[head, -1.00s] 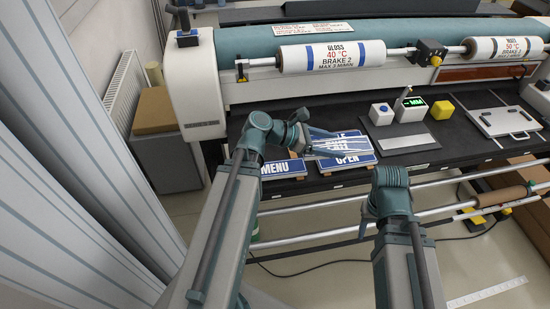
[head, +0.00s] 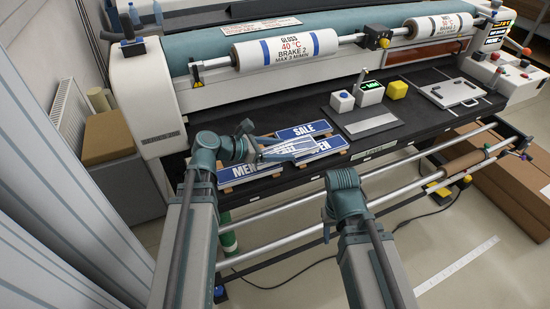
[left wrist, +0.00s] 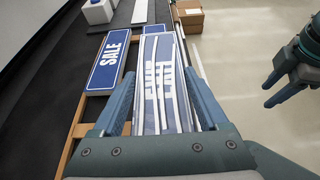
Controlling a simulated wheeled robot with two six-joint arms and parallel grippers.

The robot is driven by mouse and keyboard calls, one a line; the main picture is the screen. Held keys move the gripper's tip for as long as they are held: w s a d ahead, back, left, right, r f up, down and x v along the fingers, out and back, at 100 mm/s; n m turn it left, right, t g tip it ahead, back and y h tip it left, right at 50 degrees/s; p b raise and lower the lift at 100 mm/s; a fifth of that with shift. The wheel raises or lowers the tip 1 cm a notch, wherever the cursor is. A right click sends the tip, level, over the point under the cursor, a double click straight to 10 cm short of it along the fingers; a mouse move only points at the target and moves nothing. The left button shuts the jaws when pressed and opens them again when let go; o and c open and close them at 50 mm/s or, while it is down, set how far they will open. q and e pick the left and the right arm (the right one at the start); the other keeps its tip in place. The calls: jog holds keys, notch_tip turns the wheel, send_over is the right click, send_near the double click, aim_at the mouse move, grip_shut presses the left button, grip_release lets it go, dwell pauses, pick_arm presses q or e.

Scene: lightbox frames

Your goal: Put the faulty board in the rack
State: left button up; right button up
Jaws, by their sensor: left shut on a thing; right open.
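My left gripper (head: 284,149) is shut on a blue and white board (left wrist: 158,62), which lies between its fingers in the left wrist view; its white lettering is partly hidden and I cannot read it. A blue SALE board (head: 303,130) lies just behind it and also shows in the left wrist view (left wrist: 108,60). A MENU board (head: 247,170) lies at the left, partly covered by my left gripper. Boards rest on wooden slats (left wrist: 78,118). My right gripper (left wrist: 268,93) is open and empty, off to the right over the floor. I cannot tell which thing is the rack.
A laminating machine with GLOSS roll (head: 283,48) and MATT roll (head: 436,27) stands behind the black table (head: 420,125). Metal rails (head: 290,228) run in front.

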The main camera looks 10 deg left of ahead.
pick_arm(q)
jog(key=a, duration=0.5)
jog(key=w+a+f+b, duration=0.1)
jog(key=a, duration=0.4)
jog(key=w+a, duration=0.1)
jog(key=a, duration=0.4)
jog(key=shift+a+f, duration=0.15)
jog(key=shift+a, duration=0.25)
jog(key=shift+f+b, duration=1.75)
jog(key=shift+b, duration=0.2)
jog(key=shift+s+f, duration=0.1)
jog(key=shift+f, duration=0.15)
jog(key=o, duration=1.3)
jog(key=shift+r, duration=0.3)
jog(key=shift+s+a+r, duration=0.15)
jog(key=shift+a+r, duration=0.05)
jog(key=shift+a, duration=0.05)
jog(key=p+v, duration=0.2)
jog(key=v, duration=0.4)
jog(key=shift+p, duration=0.4)
jog(key=shift+s+a, duration=0.25)
jog(key=shift+a, duration=0.05)
